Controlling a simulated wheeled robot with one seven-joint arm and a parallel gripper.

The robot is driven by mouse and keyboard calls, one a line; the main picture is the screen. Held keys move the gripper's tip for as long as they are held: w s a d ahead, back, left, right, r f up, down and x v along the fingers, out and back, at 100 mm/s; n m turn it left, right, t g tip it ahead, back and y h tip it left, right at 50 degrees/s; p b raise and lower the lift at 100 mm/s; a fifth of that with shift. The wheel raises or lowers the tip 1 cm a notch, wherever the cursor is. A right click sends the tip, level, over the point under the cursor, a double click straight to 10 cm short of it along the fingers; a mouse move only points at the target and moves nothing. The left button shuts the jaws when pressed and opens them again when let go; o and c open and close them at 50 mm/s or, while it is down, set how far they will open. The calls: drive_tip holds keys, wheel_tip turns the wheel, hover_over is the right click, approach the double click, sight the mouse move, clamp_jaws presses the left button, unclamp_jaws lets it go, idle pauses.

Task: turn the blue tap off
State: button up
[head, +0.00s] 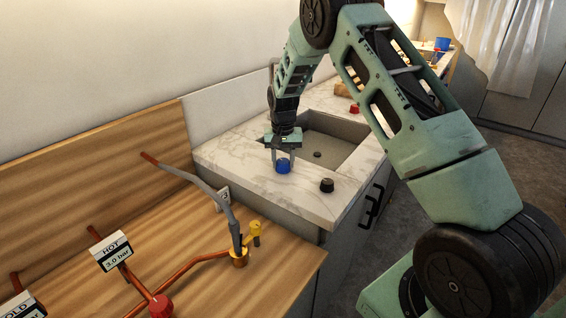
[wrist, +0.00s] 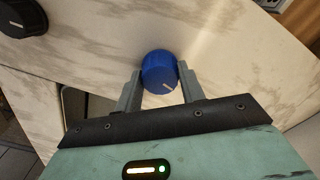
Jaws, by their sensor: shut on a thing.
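The blue tap (head: 283,166) is a round blue knob on the marble counter, at the left front of the sink. In the wrist view the blue tap (wrist: 160,73) shows a pale mark on its top, pointing to the lower right. My gripper (head: 283,160) reaches down over the knob from above. In the wrist view the two fingers of my gripper (wrist: 158,84) stand on either side of the knob and are shut on it. The sides of the knob are partly hidden by the fingers.
A black knob (head: 327,185) stands on the counter to the right. A red knob (head: 354,108) is farther back, beyond the sink (head: 318,153).

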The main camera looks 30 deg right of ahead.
sight(283, 161)
drive_tip(key=shift+n, duration=1.3)
drive_tip(key=o, duration=1)
wheel_tip(283, 161, up, 18)
drive_tip(key=b, duration=0.3)
drive_tip(key=shift+f, duration=0.25)
